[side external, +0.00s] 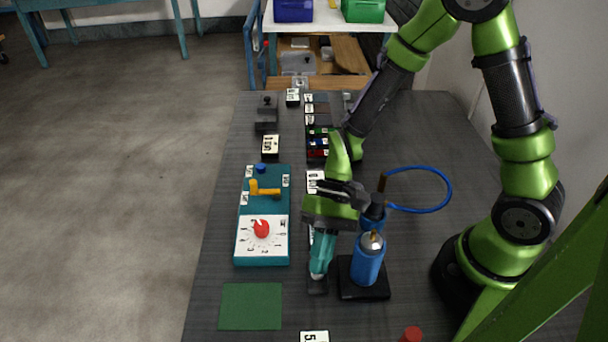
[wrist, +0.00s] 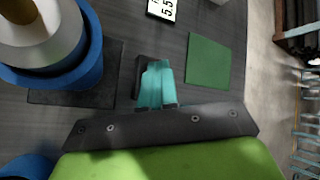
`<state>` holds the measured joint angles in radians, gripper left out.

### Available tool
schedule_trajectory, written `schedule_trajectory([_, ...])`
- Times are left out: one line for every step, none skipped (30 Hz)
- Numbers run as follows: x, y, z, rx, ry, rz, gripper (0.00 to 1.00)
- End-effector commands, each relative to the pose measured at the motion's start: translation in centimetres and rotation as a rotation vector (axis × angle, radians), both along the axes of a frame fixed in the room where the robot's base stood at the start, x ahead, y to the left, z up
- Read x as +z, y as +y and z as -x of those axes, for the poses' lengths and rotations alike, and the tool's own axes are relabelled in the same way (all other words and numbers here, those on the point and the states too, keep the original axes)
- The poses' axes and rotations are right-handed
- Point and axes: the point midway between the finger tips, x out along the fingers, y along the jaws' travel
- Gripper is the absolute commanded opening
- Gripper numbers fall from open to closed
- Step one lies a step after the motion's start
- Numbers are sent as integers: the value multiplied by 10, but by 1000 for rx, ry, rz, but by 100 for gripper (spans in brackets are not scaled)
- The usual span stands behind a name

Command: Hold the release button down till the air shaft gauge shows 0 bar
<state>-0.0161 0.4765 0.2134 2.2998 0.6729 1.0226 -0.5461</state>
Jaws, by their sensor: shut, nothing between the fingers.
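A teal panel (side external: 243,200) lies left of my gripper in the side view. It carries a white gauge dial (side external: 246,247) with a red centre (side external: 261,229), a yellow lever (side external: 265,190) and a blue button (side external: 261,168). The dial's exact reading is too small to tell. My gripper (side external: 319,274) is shut and empty, its teal fingers pointing down over a small black block (side external: 317,288). In the wrist view the fingertips (wrist: 155,82) overlap the dark block (wrist: 139,78); I cannot tell whether they touch it. I cannot tell which part is the release button.
A blue cylinder (side external: 367,262) on a black base stands close right of my gripper, with a blue hose (side external: 450,190) behind it. A green mat (side external: 250,306) lies at front left. A red cap (side external: 411,334) is at the front. Several labelled small items line the back.

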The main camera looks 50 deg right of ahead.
Motion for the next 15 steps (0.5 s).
schedule_trajectory([0,0,0,1,0,1,0])
schedule_trajectory([0,0,0,1,0,1,0])
schedule_trajectory([0,0,0,1,0,1,0])
schedule_trajectory([0,0,0,1,0,1,0])
schedule_trajectory([0,0,0,1,0,1,0])
schedule_trajectory([1,0,0,1,-1,1,0])
schedule_trajectory([1,0,0,1,-1,1,0])
schedule_trajectory([2,0,0,1,-1,1,0])
schedule_trajectory([4,0,0,1,-3,1,0])
schedule_trajectory([6,0,0,1,-3,1,0])
schedule_trajectory([7,0,0,1,-3,1,0])
schedule_trajectory([10,0,0,0,-2,1,0])
schedule_trajectory([11,0,0,0,-1,0,0])
schedule_trajectory([13,0,0,0,-2,1,0])
schedule_trajectory([15,0,0,0,-3,0,0])
